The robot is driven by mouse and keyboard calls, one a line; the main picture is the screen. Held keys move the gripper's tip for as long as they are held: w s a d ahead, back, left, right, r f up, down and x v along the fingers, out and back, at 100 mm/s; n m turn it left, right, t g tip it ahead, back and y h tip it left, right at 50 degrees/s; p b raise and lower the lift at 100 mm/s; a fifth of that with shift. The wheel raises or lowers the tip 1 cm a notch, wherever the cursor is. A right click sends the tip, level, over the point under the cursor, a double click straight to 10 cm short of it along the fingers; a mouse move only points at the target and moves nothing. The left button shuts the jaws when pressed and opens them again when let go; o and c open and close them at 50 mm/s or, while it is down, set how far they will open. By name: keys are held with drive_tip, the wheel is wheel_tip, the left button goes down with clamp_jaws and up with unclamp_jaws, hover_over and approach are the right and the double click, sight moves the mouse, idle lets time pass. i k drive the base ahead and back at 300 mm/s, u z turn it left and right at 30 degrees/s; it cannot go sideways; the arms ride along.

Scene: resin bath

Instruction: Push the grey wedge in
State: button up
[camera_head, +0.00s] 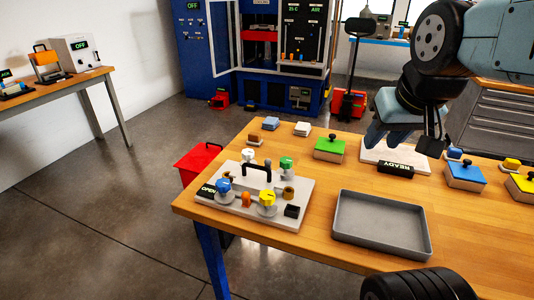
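I cannot make out a grey wedge in this view; it may be hidden behind my arm or too small to tell. My gripper (408,138) hangs above the right part of the wooden table, in front of a white board (408,165) with a black READY display (396,169). My arm hides part of that board. I cannot tell the spread of the fingers, and no held object shows. A light grey plate (291,220) at the table's left end bears coloured knobs, a black handle and an OPEN display.
An empty grey tray (338,223) lies at the table's front. A green block (329,149), a blue block (465,177) and a yellow block (522,187), each with a black knob, stand around the board. A red bin (196,163) stands beside the table.

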sight(268, 162)
drive_tip(key=u, duration=0.1)
drive_tip(key=k, duration=0.9)
drive_tip(key=u, duration=0.35)
drive_tip(key=i, duration=1)
drive_tip(key=z, duration=0.05)
